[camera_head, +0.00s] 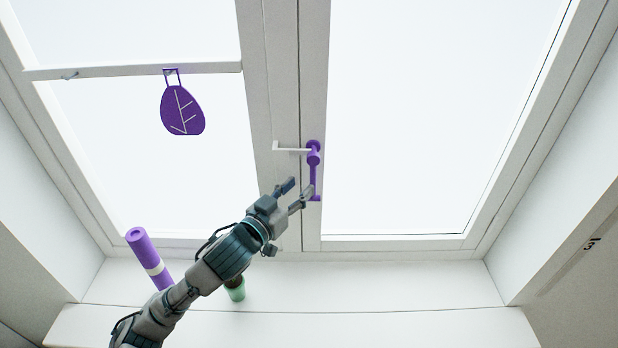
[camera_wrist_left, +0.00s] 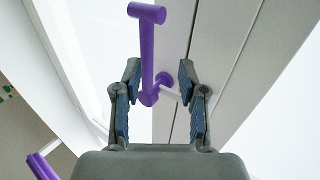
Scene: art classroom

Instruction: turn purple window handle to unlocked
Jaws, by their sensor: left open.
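The purple window handle (camera_head: 314,172) sits on the white frame between the two panes. Its round pivot is at the top and its grip hangs down. A thin white bar (camera_head: 291,149) sticks out to the left of the pivot. My left gripper (camera_head: 299,188) is open and empty, beside the grip's lower end, with one finger overlapping it in the head view. In the left wrist view the handle (camera_wrist_left: 147,60) shows between the two spread fingers (camera_wrist_left: 159,70), nearer the left one. Contact cannot be told. My right gripper is not in view.
A purple leaf ornament (camera_head: 183,110) hangs from a white rail (camera_head: 130,71) across the left pane. On the sill (camera_head: 380,285) stand a purple cylinder (camera_head: 143,248) and a green object (camera_head: 236,290), partly behind my left arm. The sill's right part is clear.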

